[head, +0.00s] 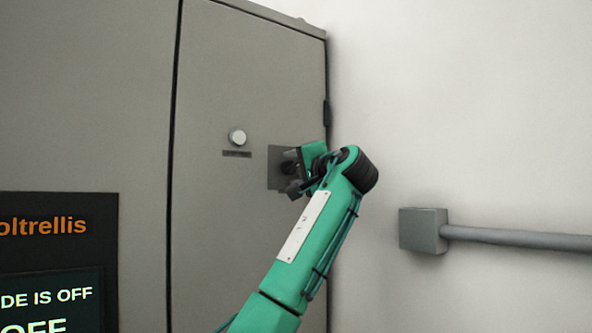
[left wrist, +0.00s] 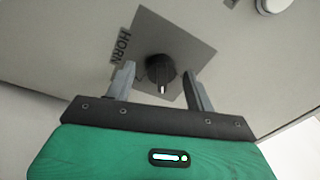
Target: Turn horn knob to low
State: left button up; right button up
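The black horn knob (left wrist: 160,70) sits on a dark grey square plate (left wrist: 183,38) with a HORN label (left wrist: 121,47) beside it in the left wrist view. A light mark shows on the knob. My left gripper (left wrist: 160,84) is open, with one finger on each side of the knob and a gap to each. In the head view, my left gripper (head: 293,172) is at the plate (head: 273,168) on the cabinet door and mostly hides the knob. My right gripper is not in view.
A round white button (head: 237,137) with a dark label is on the grey cabinet door (head: 225,230), left of the plate. A display panel (head: 60,255) is at lower left. A grey box with a pipe (head: 423,230) is on the right wall.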

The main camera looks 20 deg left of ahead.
pick_arm(q)
jog(key=b+v, duration=0.6)
jog(key=v, duration=0.8)
jog(key=shift+b, duration=0.4)
jog(key=shift+a, duration=0.1)
